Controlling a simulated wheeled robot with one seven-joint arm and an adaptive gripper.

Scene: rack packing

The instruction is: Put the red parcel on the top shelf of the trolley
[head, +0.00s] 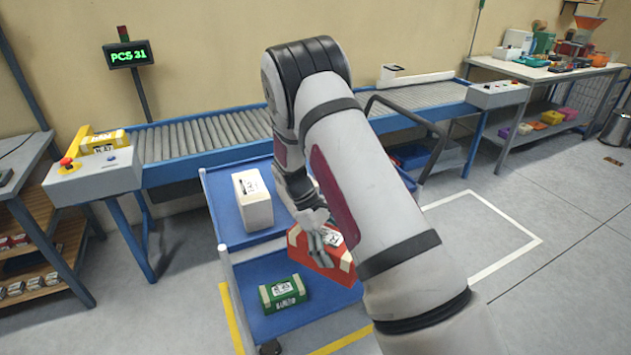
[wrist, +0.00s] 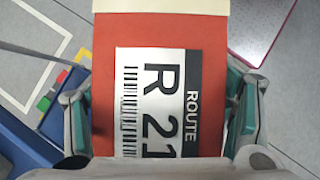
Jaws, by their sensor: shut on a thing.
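The red parcel (head: 340,264) is held in my gripper (head: 320,238), with its fingers on both sides of it. In the wrist view the red parcel (wrist: 100,75) fills the space between the fingers, its white "ROUTE R 21" label facing the camera. In the head view it appears over the right part of the trolley; whether it touches a shelf cannot be told. The blue trolley's upper shelf (head: 229,226) holds a white parcel (head: 255,212). Its lower, nearer shelf (head: 330,295) holds a green parcel (head: 283,293). My arm hides the trolley's right side.
A black handle frame (head: 425,120) stands behind my arm. A workbench (head: 535,70) is at the far right. White-lined floor (head: 490,225) at the right is clear.

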